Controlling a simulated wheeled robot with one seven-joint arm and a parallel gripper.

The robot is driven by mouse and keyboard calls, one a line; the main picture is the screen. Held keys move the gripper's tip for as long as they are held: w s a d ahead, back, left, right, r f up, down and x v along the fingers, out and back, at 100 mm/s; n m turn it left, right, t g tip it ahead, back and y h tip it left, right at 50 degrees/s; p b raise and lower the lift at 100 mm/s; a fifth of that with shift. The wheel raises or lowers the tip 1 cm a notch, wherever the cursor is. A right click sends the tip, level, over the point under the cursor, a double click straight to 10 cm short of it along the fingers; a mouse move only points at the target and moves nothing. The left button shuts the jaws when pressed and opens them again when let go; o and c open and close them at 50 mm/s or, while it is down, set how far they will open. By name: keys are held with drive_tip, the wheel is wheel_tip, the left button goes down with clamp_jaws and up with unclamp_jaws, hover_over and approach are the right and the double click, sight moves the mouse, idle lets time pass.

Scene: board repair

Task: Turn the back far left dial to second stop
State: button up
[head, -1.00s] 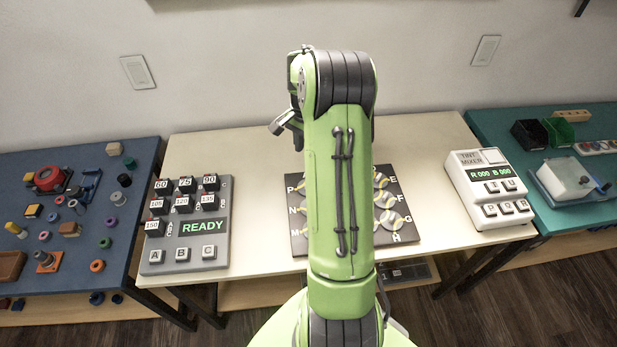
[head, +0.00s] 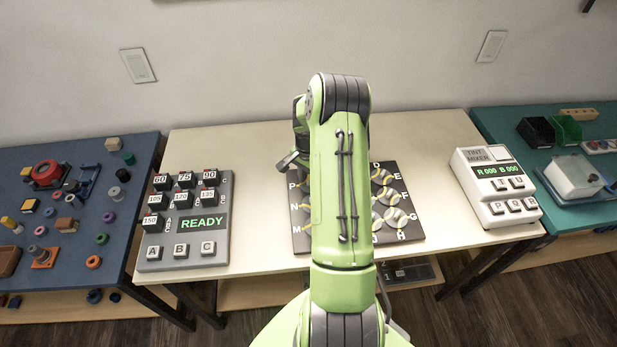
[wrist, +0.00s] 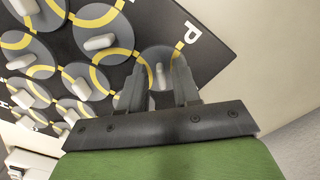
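A dark dial board (head: 300,240) lies on the middle table, with letters along its edges and several grey round dials with yellow lines. My arm hides much of it in the head view. In the wrist view the board (wrist: 215,35) shows close up. The corner dial (wrist: 158,60) beside the letter P has a pale knob (wrist: 160,76). My gripper (wrist: 157,82) is open, its two dark fingers apart with that knob showing between them. I cannot tell whether the fingers touch the knob. The head view hides the fingertips.
A grey keypad console (head: 215,245) reading READY stands to the left. A white tint mixer (head: 497,190) stands to the right. Blue (head: 125,225) and teal (head: 590,215) side tables hold loose parts. The cream tabletop is clear between the consoles and the board.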

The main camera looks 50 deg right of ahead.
clamp_jaws()
drive_tip(key=shift+n, duration=0.3)
drive_tip(key=n, duration=0.6)
drive_tip(key=shift+s+d+b, duration=0.1)
drive_tip(key=shift+s+b, duration=0.1)
drive_tip(key=shift+b, duration=0.15)
drive_tip(key=n, duration=0.5)
drive_tip(key=shift+d+n, duration=0.15)
drive_tip(key=shift+n, duration=0.25)
drive_tip(key=n, duration=0.2)
drive_tip(key=n+b, duration=0.1)
drive_tip(key=n, duration=0.2)
drive_tip(key=shift+s+d, duration=0.1)
drive_tip(key=shift+d, duration=0.1)
drive_tip(key=shift+n, duration=0.4)
drive_tip(key=shift+o, duration=0.8)
unclamp_jaws()
